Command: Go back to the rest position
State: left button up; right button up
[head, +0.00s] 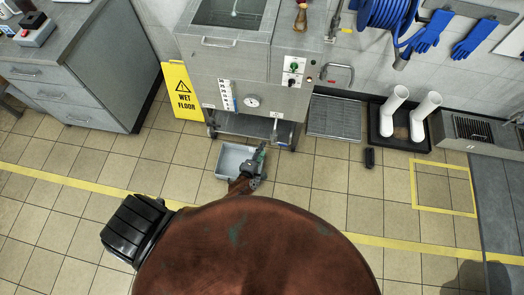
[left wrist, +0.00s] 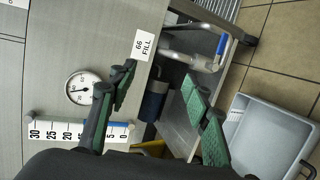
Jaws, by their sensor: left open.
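My left gripper (head: 260,160) is low in front of the steel mixer (head: 235,62), beside the right edge of a grey tub (head: 224,170) on the floor. In the left wrist view its green-padded fingers (left wrist: 160,82) are spread apart with nothing between them. Behind them are the mixer's front with a round gauge (left wrist: 84,88), a numbered scale (left wrist: 75,131), a "66 FILL" label (left wrist: 143,46) and an outlet pipe with a blue-tipped handle (left wrist: 221,45). The fingers hide part of the mixer's lower shelf. My right gripper is not in view.
A yellow wet floor sign (head: 184,90) stands left of the mixer, by a grey drawer cabinet (head: 75,85). A floor grate (head: 335,117), white boots on a black tray (head: 385,145) and a small black object (head: 370,158) are to the right. Tiled floor around is mostly clear.

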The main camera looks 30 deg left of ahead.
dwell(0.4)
pick_arm(q)
jog(key=s+a+f+m+g+h+p, duration=0.15)
jog(key=s+f+m+g, duration=0.35)
jog(key=s+f, duration=0.65)
jog(key=s+a+f+m+g, duration=0.2)
jog(key=s+f+m, duration=0.5)
jog(key=s, duration=0.9)
jog(key=s+a+f+m+g, duration=0.1)
jog(key=s+m+g, duration=0.1)
jog(key=s, duration=0.7)
jog(key=s+a+f+m+g, duration=0.2)
jog(key=s+m, duration=0.2)
jog(key=s, duration=0.6)
jog(key=s+a+f+m+g+y+p, duration=0.1)
jog(key=s+f+m+g, duration=0.1)
jog(key=s, duration=0.8)
jog(key=shift+a+f+m+g, duration=0.2)
jog(key=shift+a+m+g, duration=0.05)
jog(key=shift+m+g, duration=0.3)
